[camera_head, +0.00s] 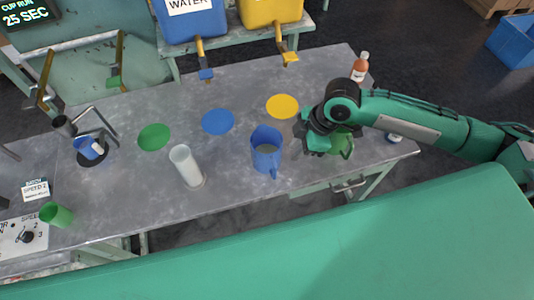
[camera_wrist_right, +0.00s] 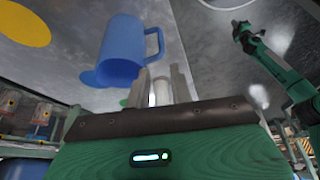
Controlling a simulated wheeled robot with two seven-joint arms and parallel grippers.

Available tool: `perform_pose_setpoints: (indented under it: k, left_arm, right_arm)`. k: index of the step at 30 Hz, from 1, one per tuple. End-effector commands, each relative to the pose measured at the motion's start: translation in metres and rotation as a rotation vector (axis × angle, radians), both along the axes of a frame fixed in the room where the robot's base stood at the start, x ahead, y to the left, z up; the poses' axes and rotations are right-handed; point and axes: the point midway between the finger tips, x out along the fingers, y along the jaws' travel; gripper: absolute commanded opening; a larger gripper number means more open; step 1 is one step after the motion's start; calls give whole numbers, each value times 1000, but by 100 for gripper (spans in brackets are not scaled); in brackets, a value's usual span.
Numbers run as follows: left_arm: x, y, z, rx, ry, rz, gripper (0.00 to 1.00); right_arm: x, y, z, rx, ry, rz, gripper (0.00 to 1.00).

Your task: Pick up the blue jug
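The blue jug (camera_head: 265,152) stands upright on the grey table, its handle toward the front. In the right wrist view the blue jug (camera_wrist_right: 121,48) is just beyond the fingers, with its handle near them. My right gripper (camera_head: 304,136) is just right of the jug and apart from it. Its fingers (camera_wrist_right: 162,85) are spread with a gap and hold nothing. An arm that looks like my left one (camera_wrist_right: 272,60) shows at the right of the wrist view; its fingers are too small to read.
A green jug (camera_head: 343,146) is partly hidden behind my right gripper. A white cylinder (camera_head: 187,166) stands left of the blue jug. Flat blue (camera_head: 218,121), yellow (camera_head: 282,106) and green (camera_head: 153,137) discs lie behind. A bottle (camera_head: 360,69) stands at the back right.

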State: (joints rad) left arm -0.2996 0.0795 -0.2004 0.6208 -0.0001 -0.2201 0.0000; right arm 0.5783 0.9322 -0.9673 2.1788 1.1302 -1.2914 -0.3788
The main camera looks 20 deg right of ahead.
Motion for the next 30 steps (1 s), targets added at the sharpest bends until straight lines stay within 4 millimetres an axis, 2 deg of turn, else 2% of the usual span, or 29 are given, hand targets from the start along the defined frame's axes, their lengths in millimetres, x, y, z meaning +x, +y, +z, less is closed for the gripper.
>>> perform_pose_setpoints:
  k: [9, 16, 22, 27, 30]
  left_arm:
    - [0, 0, 14, 0, 0, 0, 0]
    - [0, 0, 18, 0, 0, 0, 0]
    - [0, 0, 37, 0, 1, 0, 0]
    - [-1, 0, 40, 0, 1, 0, 0]
    - [-1, 0, 40, 0, 1, 0, 0]
  right_arm:
    - [3, 24, -54, 2, 2, -1, 22]
    - [4, 31, -70, 1, 0, 0, 22]
    - [4, 46, -90, 2, 3, -1, 22]
    - [5, 53, -110, 1, 1, -1, 22]
    - [6, 54, -114, 2, 0, 0, 22]
